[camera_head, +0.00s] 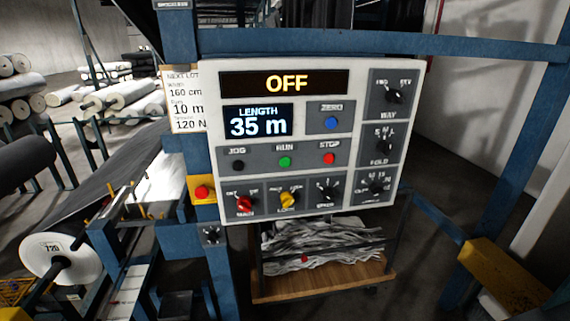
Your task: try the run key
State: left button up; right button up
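The green RUN key (285,162) sits on the white control panel (212,100), between the black JOG key (238,165) and the red STOP key (329,158). The upper display (284,84) reads OFF. The LENGTH display (258,121) reads 35 m. A blue ZERO key (331,123) is right of it. The red MAIN knob (245,204), the yellow LOCK knob (288,200) and a black knob (327,191) line the bottom. The right column has black WAY (394,95), FOLD (384,146) and lower (376,187) knobs. Neither gripper is in view.
A red button on a yellow box (202,192) is at the panel's lower left. A lot card (184,101) hangs beside the panel. Below stands a wooden-based cart (325,282) with pale scraps. Blue frame posts (508,160) stand at right. Rolls (125,92) lie at back left.

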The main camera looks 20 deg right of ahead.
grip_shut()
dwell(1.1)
